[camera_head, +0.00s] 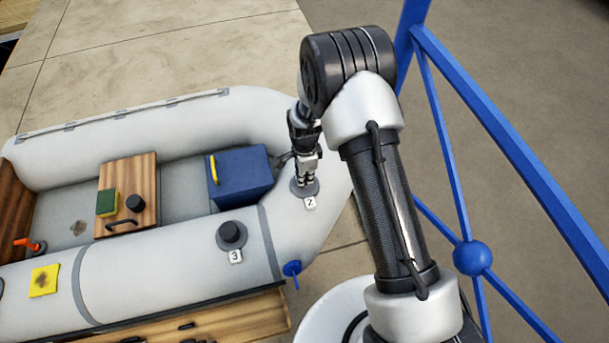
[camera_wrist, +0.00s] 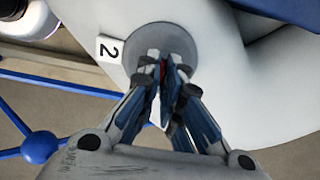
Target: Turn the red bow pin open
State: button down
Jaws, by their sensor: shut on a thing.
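The red bow pin (camera_wrist: 163,72) shows only as a thin red sliver between my fingertips in the wrist view. It rises from a round grey base (camera_wrist: 138,42) beside a white tag marked 2 (camera_wrist: 109,48). My gripper (camera_wrist: 165,75) is shut on the pin, and its fingers hide most of it. In the head view my gripper (camera_head: 305,180) points down at the round grey base (camera_head: 303,192) at the boat's right end. The pin cannot be made out there. How far it is turned cannot be told.
The grey inflatable boat (camera_head: 165,235) holds a blue box (camera_head: 240,178) with a yellow handle and a wooden seat (camera_head: 128,190). A black cap (camera_head: 231,234) stands by tag 3 (camera_head: 235,256). A blue valve (camera_head: 291,268) sticks out at the near side. A blue railing (camera_head: 510,140) stands at right.

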jog(key=shift+n, duration=0.3)
jog(key=n, duration=0.3)
jog(key=shift+n, duration=0.3)
jog(key=n, duration=1.3)
jog(key=shift+n, duration=0.3)
dwell(0.4)
jog(key=c, duration=1.8)
grip_release()
jog(key=shift+o, duration=0.2)
